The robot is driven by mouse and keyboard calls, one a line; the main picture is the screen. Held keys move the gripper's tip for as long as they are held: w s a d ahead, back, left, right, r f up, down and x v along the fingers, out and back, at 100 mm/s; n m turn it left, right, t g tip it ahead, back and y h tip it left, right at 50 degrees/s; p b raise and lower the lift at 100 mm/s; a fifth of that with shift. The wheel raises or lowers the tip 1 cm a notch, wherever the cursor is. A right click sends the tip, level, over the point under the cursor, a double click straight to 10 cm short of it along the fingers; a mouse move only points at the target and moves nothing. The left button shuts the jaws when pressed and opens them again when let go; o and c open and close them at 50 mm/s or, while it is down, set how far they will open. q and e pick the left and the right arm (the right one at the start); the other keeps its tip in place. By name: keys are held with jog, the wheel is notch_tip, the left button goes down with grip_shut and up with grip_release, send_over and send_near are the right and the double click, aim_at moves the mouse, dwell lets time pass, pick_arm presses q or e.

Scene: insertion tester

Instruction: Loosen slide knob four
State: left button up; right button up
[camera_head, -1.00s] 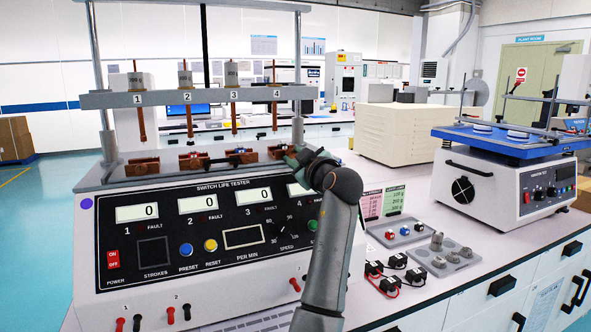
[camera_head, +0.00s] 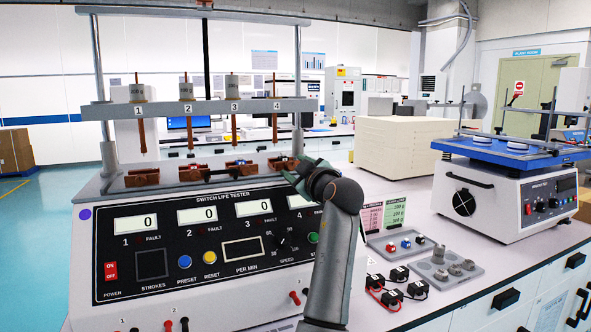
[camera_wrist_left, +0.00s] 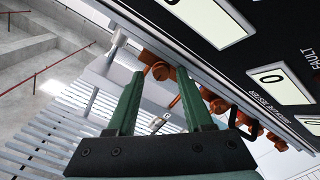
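The switch life tester has a row of copper-brown slide fixtures below its numbered crossbar (camera_head: 210,107). The fixture under number 4 (camera_head: 280,163) is at the right end, partly hidden by my left gripper (camera_head: 294,172). In the left wrist view my left gripper (camera_wrist_left: 160,76) has its two green fingers apart. An orange round knob (camera_wrist_left: 161,71) on a copper fixture shows in the gap at the fingertips. I cannot tell whether either finger touches it. Nothing is clearly held. My right gripper is in neither view.
Fixtures one (camera_head: 142,177), two (camera_head: 193,172) and three (camera_head: 240,168) sit left of the gripper. Hanging rods and weights are above. The control panel (camera_head: 155,245) faces front. A grey weight tray (camera_head: 447,266) and a shaker (camera_head: 505,195) stand to the right.

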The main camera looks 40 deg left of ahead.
pick_arm(q)
jog(key=shift+f, duration=0.15)
jog(key=m+p, duration=0.3)
jog(key=p, duration=0.3)
jog(key=m+p, duration=0.4)
jog(key=p, duration=0.3)
jog(key=m+p, duration=0.4)
jog(key=p, duration=0.3)
jog(key=shift+r, duration=0.4)
jog(key=shift+s+d+f+b, duration=0.25)
jog(key=shift+d+f, duration=0.05)
jog(key=shift+d, duration=0.3)
jog(key=shift+s+d+f+b, duration=0.2)
jog(key=shift+s+d+f, duration=0.1)
jog(key=shift+d, duration=0.25)
jog(key=s+d+n+b, duration=0.4)
jog(key=d+b, duration=0.5)
jog(key=b, duration=0.3)
jog(key=shift+r+n, duration=0.3)
jog(key=shift+n, duration=0.2)
